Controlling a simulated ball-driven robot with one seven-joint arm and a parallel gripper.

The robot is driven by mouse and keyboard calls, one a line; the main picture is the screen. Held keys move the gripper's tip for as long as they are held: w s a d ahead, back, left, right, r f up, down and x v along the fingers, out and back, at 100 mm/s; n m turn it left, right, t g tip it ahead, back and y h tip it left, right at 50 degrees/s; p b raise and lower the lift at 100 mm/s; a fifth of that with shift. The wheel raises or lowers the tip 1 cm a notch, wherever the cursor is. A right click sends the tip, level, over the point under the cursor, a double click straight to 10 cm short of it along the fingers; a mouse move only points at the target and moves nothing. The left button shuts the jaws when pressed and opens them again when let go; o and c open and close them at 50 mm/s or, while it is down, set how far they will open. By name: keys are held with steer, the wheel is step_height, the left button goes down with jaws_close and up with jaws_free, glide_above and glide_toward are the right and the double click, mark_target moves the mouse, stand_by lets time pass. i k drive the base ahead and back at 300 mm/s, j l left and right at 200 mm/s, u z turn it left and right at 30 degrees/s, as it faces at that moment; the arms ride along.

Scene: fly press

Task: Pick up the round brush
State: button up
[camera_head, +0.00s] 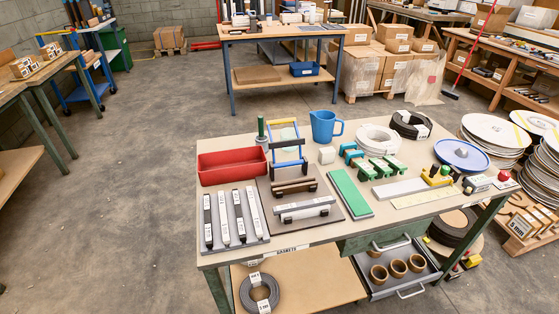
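I cannot make out a round brush for certain. My gripper is not in view.
A red bin (232,167), a blue frame (287,150) and a blue jug (324,127) stand close around it. Labelled strips, a green block (350,193), green clamps and coils crowd the bench. An open drawer (397,287) juts from the front. The floor at left is clear.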

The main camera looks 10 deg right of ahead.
mark_target(260, 119)
steer(key=i+j+u, duration=0.25)
steer(key=u, duration=0.25)
steer(key=i+j+u, duration=0.6)
steer(key=i, duration=0.2)
steer(key=i+u, duration=0.2)
steer(key=i, duration=0.15)
